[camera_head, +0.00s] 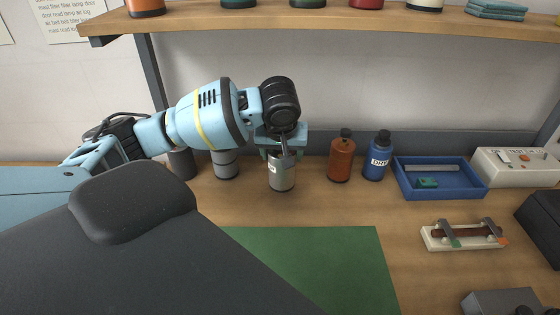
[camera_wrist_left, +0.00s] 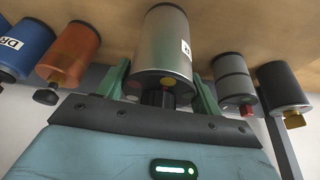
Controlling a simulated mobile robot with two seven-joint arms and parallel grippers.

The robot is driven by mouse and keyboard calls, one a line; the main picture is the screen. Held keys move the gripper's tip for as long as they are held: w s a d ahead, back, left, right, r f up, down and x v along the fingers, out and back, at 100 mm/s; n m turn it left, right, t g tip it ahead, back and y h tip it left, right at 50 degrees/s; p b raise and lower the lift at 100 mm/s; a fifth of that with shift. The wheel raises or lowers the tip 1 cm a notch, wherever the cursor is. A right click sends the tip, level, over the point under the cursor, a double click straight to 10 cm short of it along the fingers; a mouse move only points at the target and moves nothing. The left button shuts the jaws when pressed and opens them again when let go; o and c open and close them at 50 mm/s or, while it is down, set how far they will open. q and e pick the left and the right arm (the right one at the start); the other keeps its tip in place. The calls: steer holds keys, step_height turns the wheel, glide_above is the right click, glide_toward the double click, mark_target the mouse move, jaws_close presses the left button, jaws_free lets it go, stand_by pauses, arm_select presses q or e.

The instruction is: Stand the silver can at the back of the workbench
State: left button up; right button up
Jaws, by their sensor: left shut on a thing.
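The silver can (camera_head: 281,175) is upright at the back of the workbench (camera_head: 330,210), in the row of bottles and cans. My left gripper (camera_head: 282,152) is over its top, shut on it. In the left wrist view the silver can (camera_wrist_left: 160,45), with a white label, sits between the green fingers of my left gripper (camera_wrist_left: 162,85). Whether its base touches the bench cannot be told. My right gripper is not in view.
A grey can (camera_head: 225,165) and a dark can (camera_head: 181,163) stand left of it. An orange-brown bottle (camera_head: 341,160), a blue bottle (camera_head: 377,160) and a blue tray (camera_head: 470,188) are to the right. A green mat (camera_head: 330,262) lies in front. A shelf (camera_head: 330,22) hangs above.

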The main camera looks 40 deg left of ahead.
arm_select(q)
steer(key=x, duration=0.3)
steer(key=shift+s+a, duration=0.25)
steer(key=shift+f, duration=0.4)
steer(key=shift+f, duration=0.1)
steer(key=o, duration=1.2)
steer(key=v, duration=1.2)
